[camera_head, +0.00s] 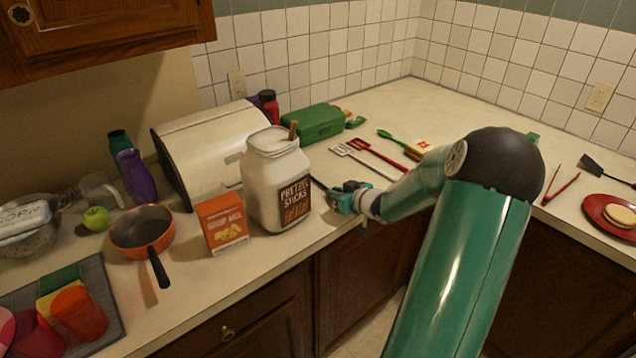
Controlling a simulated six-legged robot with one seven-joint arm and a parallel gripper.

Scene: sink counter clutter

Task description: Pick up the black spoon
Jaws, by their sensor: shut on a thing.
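My gripper (338,198) is low over the counter, just right of the large white pretzel jar (262,170). It is shut on the black spoon (319,183). Only a thin dark piece of the spoon shows, at the left of the fingers beside the jar. The rest of it is hidden by the jar and my gripper. I cannot tell whether the spoon still touches the counter.
An orange snack box (222,223) and an orange pan (141,229) stand left of the jar. A white bread box (206,147) is behind it. Slotted turners (352,151) lie beyond my gripper. A black spatula (594,167), red tongs (560,187) and red plate (597,207) lie right.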

